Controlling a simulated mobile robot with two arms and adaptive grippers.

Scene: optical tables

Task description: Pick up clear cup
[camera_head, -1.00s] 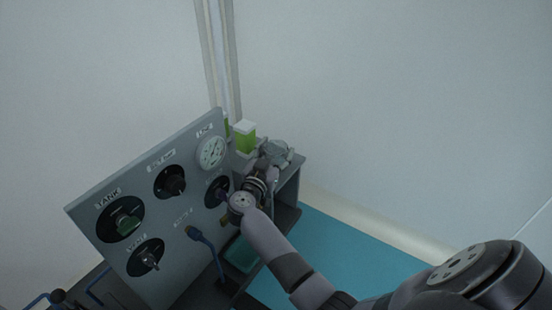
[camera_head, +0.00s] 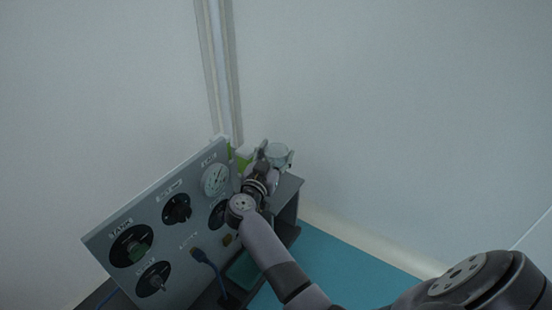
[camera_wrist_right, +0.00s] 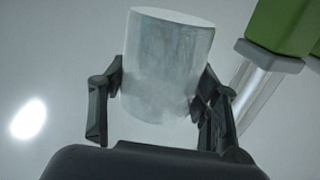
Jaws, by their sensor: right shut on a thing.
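The clear cup (camera_wrist_right: 168,62) stands out large in the right wrist view, slightly tilted there, between the two fingers of my right gripper (camera_wrist_right: 160,95). The fingers touch it on both sides. In the head view the clear cup (camera_head: 279,154) shows at the far end of my right arm, above the dark shelf. My right gripper (camera_head: 269,155) is shut on it, partly hidden by my own wrist. Whether the cup's base touches the shelf is hard to tell in the head view. My left gripper is not in view.
A grey panel (camera_head: 190,232) with dials and knobs stands left of my right arm. Green-and-white containers (camera_head: 243,158) sit behind the panel, close to the gripper; a green one (camera_wrist_right: 286,25) shows in the wrist view. A teal surface (camera_head: 340,265) is clear at right.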

